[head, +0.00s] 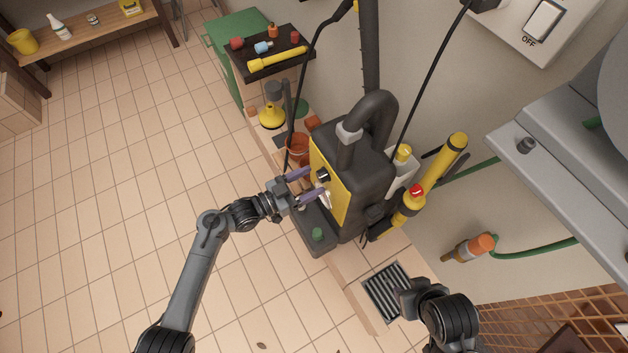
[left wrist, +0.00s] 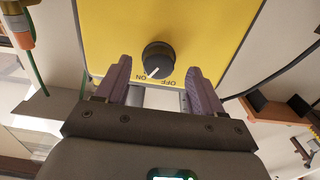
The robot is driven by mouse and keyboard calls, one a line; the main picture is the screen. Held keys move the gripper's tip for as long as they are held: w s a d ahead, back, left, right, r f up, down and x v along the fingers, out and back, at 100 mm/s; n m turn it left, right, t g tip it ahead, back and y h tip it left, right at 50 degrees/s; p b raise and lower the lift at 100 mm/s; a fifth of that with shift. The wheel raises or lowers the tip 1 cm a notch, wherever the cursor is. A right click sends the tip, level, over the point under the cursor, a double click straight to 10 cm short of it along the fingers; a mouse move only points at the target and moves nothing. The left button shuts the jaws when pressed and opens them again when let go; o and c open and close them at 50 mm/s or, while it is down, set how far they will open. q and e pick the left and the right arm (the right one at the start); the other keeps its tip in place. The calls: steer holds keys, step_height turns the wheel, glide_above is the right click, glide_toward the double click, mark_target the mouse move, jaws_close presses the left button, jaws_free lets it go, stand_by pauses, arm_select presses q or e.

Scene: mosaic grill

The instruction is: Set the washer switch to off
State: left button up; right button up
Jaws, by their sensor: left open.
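The washer is a dark upright machine (head: 350,165) with a yellow front panel (head: 335,190). Its switch is a round black knob (head: 323,175) on that panel. My left gripper (head: 303,187) is open in front of the panel. In the left wrist view its purple fingers (left wrist: 160,88) stand on either side of the knob's line, apart from it, with nothing between them. My right gripper is out of view.
A yellow cylinder tool (head: 440,170) stands right of the washer. A floor drain (head: 387,288) lies in front. A wall switch marked OFF (head: 545,18) is at upper right.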

arm_select(q)
steer(key=shift+x, duration=0.95)
steer(key=shift+c, duration=0.5)
steer(key=c, duration=1)
